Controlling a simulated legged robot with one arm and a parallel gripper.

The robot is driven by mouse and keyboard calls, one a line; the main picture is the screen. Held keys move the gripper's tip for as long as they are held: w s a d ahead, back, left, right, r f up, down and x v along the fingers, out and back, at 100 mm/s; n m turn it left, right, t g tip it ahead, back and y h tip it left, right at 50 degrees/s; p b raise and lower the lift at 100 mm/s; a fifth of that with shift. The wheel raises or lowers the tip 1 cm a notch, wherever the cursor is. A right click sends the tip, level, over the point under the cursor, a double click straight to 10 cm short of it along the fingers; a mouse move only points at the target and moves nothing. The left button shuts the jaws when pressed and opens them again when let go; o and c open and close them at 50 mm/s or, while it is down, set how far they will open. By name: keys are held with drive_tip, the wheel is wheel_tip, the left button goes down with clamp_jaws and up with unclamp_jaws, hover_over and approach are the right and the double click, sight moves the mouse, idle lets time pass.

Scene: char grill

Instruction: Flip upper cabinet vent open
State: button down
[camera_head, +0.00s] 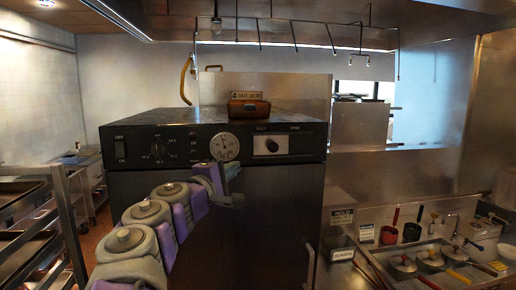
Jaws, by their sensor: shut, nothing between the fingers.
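A dark cabinet (270,215) stands straight ahead, with a control strip (185,146) along its upper front. The strip has an off switch, small knobs, a round white dial (225,147) and a pale plate with a black knob (270,146). Below the strip the front is plain dark panel. I cannot clearly make out which part is the upper vent, and I see no panel standing open. My arm reaches up from the lower left. My gripper (234,184) is shut and empty, in front of the cabinet just under the round dial; whether it touches the front is unclear.
A small brown box (249,108) with a sign sits on the cabinet top. A tray rack (50,225) stands at the left. A hanging rail (290,22) is overhead.

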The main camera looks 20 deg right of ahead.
drive_tip(key=d, duration=0.1)
drive_tip(key=p, duration=0.1)
approach(279, 152)
drive_tip(key=w, duration=0.1)
drive_tip(key=w+r, duration=0.2)
drive_tip(key=shift+w+d, duration=0.15)
drive_tip(key=shift+d, duration=0.15)
drive_tip(key=shift+s+a+r, duration=0.2)
drive_tip(key=shift+a+r, duration=0.05)
drive_tip(key=shift+a, duration=0.1)
drive_tip(key=shift+w+a, duration=0.1)
drive_tip(key=shift+a, duration=0.65)
drive_tip(key=d, duration=0.2)
drive_tip(key=s+d+b, duration=0.1)
drive_tip(key=d, duration=0.4)
drive_tip(key=shift+s+f+b, duration=0.2)
drive_tip(key=shift+s+b, duration=0.05)
drive_tip(key=shift+b, duration=0.1)
drive_tip(key=shift+s+d, duration=0.1)
drive_tip(key=shift+a+r, duration=0.15)
drive_tip(key=shift+a, duration=0.1)
drive_tip(key=shift+d, duration=0.1)
